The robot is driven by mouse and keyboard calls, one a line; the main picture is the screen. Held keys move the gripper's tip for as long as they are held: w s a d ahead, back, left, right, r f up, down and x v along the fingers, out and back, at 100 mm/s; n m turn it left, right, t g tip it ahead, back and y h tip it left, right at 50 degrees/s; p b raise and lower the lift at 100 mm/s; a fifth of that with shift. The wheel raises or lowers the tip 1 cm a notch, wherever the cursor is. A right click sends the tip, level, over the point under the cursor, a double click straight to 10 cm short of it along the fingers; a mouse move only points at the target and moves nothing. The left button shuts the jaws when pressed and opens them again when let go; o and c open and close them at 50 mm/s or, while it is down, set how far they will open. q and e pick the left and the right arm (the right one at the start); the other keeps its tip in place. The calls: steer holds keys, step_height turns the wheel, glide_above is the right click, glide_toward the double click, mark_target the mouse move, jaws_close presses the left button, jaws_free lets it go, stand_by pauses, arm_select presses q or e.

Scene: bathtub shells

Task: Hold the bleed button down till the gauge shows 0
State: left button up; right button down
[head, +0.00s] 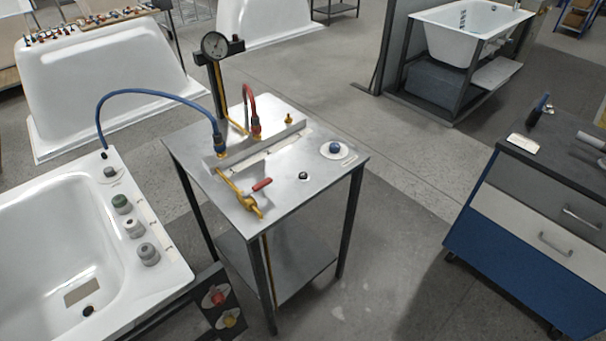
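A metal-topped test stand (320,185) stands in the middle of the head view. A blue round button (335,148) sits on a white disc at the right of the top. A smaller dark button (304,176) with a light rim is nearer the front. I cannot tell from any label which is the bleed button. Nothing touches either one. Neither of my grippers is in view.
A blue hose (140,92) loops from the white tub (40,215) at left to the stand. A red hose (248,92), a brass fitting (250,203) and a red-handled lever (262,184) are on the stand. A blue cabinet (500,240) stands right, with open floor between.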

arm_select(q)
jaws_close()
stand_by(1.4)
